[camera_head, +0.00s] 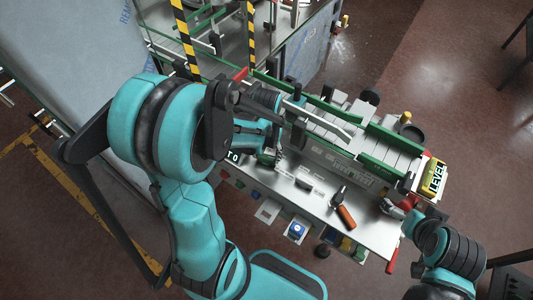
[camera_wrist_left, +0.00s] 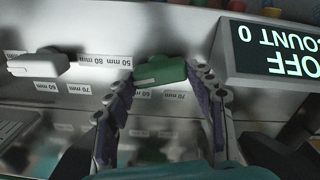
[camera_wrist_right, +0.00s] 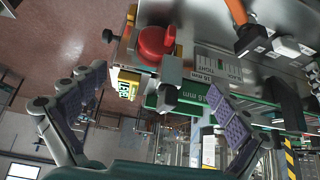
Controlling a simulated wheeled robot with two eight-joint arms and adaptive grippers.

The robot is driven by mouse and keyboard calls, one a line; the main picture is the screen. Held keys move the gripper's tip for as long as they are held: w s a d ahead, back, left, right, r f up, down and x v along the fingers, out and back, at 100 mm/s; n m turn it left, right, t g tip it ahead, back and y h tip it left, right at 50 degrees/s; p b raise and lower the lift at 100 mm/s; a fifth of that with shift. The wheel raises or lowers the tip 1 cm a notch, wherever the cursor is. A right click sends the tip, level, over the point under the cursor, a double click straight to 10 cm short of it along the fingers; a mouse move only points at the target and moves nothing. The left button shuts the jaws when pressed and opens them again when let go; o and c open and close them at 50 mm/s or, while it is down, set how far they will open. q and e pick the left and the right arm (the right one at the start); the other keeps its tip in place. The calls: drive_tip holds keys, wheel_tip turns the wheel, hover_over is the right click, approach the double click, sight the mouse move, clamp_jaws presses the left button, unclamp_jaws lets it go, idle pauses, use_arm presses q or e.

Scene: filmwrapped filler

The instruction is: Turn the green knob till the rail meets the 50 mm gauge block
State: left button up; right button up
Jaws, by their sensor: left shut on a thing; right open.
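The green knob (camera_wrist_left: 160,72) sits between the fingertips of my left gripper (camera_head: 273,152), which is shut on it. In the left wrist view it lies beside a strip of mm labels (camera_wrist_left: 105,62). In the head view my arm and gripper mostly hide the knob. A green rail (camera_head: 390,146) runs along the conveyor in the head view. A pale grey block with a dark end (camera_wrist_left: 35,64) is at the left of the left wrist view; I cannot tell whether it is the 50 mm gauge block. My right gripper (camera_wrist_right: 160,105) is open and empty near the machine's right end.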

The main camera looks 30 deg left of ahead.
sight(267, 156)
use_arm(q)
drive_tip(key=shift+m, duration=1.2)
drive_tip(key=o, duration=1.2)
drive_tip(key=shift+c, duration=0.2)
wheel_tip(267, 156, up, 12)
